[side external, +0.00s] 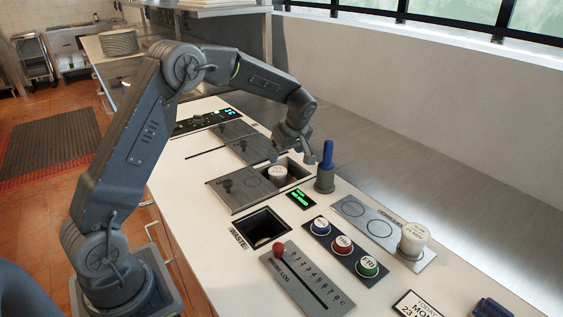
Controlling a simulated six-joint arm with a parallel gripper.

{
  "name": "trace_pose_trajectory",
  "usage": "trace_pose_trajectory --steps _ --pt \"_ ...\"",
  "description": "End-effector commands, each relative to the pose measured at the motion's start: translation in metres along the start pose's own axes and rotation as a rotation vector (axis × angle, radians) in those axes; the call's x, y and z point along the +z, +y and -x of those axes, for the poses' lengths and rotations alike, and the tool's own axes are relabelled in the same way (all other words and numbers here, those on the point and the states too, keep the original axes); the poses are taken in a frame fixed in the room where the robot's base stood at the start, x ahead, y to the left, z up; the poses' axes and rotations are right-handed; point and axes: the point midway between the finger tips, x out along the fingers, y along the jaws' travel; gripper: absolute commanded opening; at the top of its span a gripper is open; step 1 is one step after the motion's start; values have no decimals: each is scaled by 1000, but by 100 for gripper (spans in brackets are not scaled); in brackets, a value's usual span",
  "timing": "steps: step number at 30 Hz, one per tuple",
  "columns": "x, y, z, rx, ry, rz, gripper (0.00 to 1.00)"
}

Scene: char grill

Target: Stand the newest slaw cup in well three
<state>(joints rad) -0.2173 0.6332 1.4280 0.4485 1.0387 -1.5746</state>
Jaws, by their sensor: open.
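One white-lidded cup (279,174) stands upright inside an open square well (300,171). That well's metal lid (236,189) lies slid to the left of it. Another white-lidded cup (414,240) stands at the right end of a metal plate (352,208) with ring outlines. The print on both cups is too small to read, so I cannot tell which is newest. My gripper (290,158) is open and empty, pointing down above the open well, apart from the cup. The well numbers are not legible.
Two closed well lids (252,150) lie further back. A blue-handled tool (327,155) stands upright in a grey holder right of the open well. A waste opening (264,228), coloured day buttons (343,246) and a red-knobbed slider panel (308,279) are in front.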

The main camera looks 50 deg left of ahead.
Motion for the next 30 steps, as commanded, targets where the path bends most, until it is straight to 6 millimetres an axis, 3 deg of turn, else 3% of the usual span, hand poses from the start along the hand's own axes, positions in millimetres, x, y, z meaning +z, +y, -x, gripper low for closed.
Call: trace_pose_trajectory --steps 7,11,15,21,25,30 --pt "1 -4 26 10 -6 -24 86" --pt "7 -22 62 60 -28 -142 86" --pt "22 -63 116 152 -59 -366 86" --pt "48 -136 171 308 -70 -709 86" --pt "68 -187 192 418 -50 -930 86" --pt "92 -246 200 555 4 -1189 86"
